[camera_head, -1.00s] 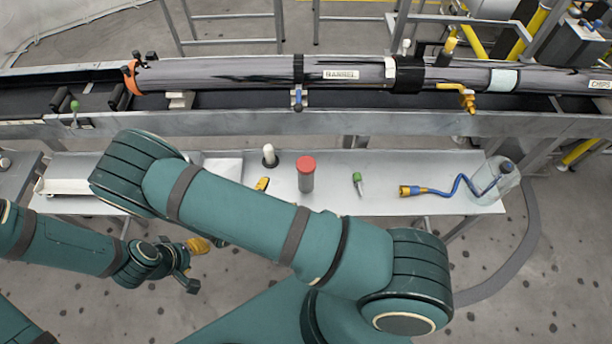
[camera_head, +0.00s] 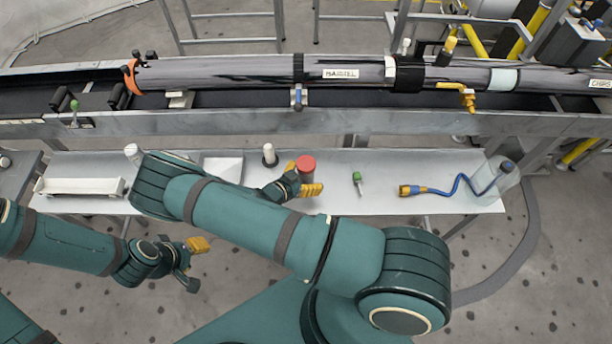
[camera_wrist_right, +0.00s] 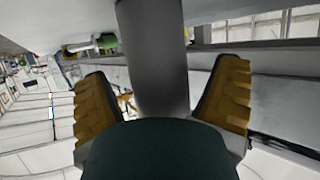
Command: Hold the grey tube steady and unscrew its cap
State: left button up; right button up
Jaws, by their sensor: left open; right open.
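The grey tube with a red cap (camera_head: 306,164) stands upright on the low table. My right gripper (camera_head: 303,180) is open around the tube, one yellow finger on its far left side and the other on its near right side. In the right wrist view, the grey tube (camera_wrist_right: 155,60) runs between the two open fingers, with a gap showing on each side. The cap cannot be made out there. In the head view, my right gripper hides much of the tube's body. My left gripper (camera_head: 194,264) is open and empty, in front of the table at the left.
On the table (camera_head: 385,205) are a white-topped post (camera_head: 269,154), a green-topped item (camera_head: 357,181), a blue coiled hose (camera_head: 455,187), a clear bottle (camera_head: 508,182) and a white tray (camera_head: 80,187). A conveyor with a long dark tube (camera_head: 230,72) runs behind.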

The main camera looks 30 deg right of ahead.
aim_at(306, 163)
jog(key=c, duration=1.4)
jog(key=shift+o, duration=0.2)
notch_tip(306, 163, up, 10)
jog(key=shift+p, duration=0.45)
jog(key=o, duration=0.4)
jog(key=c, duration=0.4)
jog(key=shift+c, duration=0.2)
